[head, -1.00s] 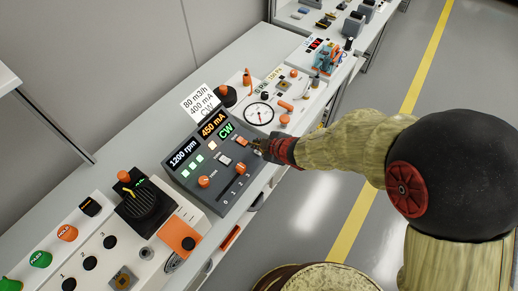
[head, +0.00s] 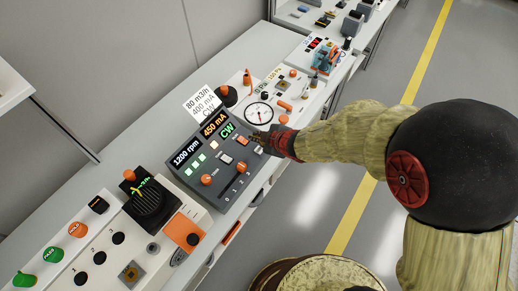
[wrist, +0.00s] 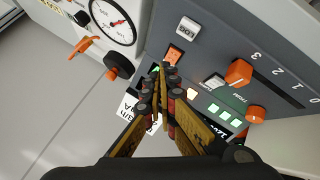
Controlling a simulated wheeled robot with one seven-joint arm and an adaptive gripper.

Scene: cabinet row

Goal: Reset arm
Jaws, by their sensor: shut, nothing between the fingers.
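My gripper (head: 257,138) is at the right edge of the dark grey control box (head: 186,184), above its sloped panel. In the wrist view my gripper (wrist: 165,70) has its fingertips together with nothing between them. The tips overlap the panel close to a small orange switch (wrist: 174,55); I cannot tell whether they touch it. The box's displays read 1200 rpm, 450 mA and CW (head: 227,130). An orange knob (head: 207,180) and a second orange knob (head: 242,167) sit lower on the panel.
A white card (head: 201,101) reading 80 m3/h, 400 mA, CW stands behind the box. A round gauge (head: 259,114) is beyond it. A black unit with an orange-topped lever (head: 130,175) and green button (head: 50,253) are left. Open floor (head: 310,205) lies right.

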